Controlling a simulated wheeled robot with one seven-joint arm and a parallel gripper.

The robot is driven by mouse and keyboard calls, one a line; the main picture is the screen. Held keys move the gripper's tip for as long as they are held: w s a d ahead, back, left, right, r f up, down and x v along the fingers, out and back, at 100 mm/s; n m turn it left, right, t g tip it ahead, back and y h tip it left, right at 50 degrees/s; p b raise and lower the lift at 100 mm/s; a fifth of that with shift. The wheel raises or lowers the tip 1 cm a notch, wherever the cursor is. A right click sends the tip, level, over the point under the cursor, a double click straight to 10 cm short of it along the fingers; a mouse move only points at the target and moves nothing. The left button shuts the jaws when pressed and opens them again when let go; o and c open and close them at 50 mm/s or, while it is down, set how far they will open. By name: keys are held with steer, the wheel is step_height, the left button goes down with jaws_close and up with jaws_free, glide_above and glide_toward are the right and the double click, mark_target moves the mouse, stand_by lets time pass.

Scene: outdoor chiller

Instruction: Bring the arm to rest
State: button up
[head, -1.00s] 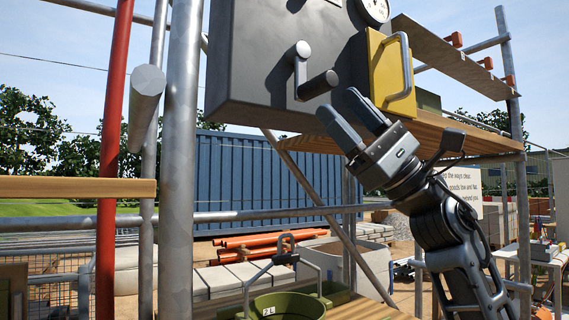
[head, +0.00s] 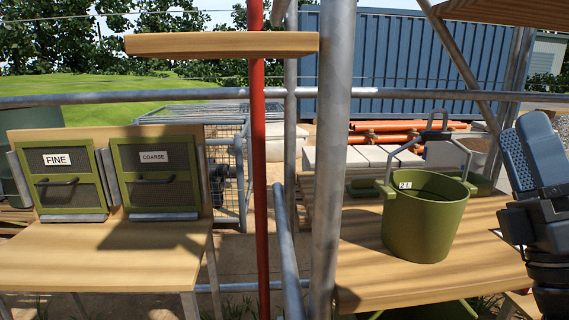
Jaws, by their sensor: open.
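My gripper (head: 528,160) shows at the right edge of the head view, pointing upward, with part of it cut off by the frame. Its visible dark blue finger pads hold nothing that I can see. It stands to the right of a green bucket (head: 425,225) marked "2 L", apart from it in the picture. The bucket stands upright on a wooden table (head: 375,285), with its grey handle raised.
Scaffold poles, one red (head: 257,180) and one thick grey (head: 333,150), stand between the two tables. At left, green panels marked FINE (head: 60,190) and COARSE (head: 156,188) stand on another wooden table (head: 100,262). A blue container (head: 400,60) is behind.

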steer(key=s+a+f+m+g+h, duration=0.35)
steer(key=s+f+m, duration=0.35)
steer(key=f+m, duration=0.35)
steer(key=s+a+f+m+g+h, duration=0.35)
steer(key=s+f+m, duration=0.25)
steer(key=f+m, duration=0.45)
steer(key=s+f+m+g, duration=0.3)
steer(key=s+f, duration=0.2)
steer(key=s, duration=0.4)
steer(key=s+f+m+g+y, duration=0.1)
steer(key=s+f+m+g, duration=0.2)
steer(key=s, duration=0.6)
step_height(320, 180, down, 2)
steer(key=shift+s+a+f+m+g, duration=0.1)
steer(key=shift+s+a+m+g, duration=0.2)
steer(key=shift+s+m, duration=0.15)
steer(key=shift+w, duration=0.1)
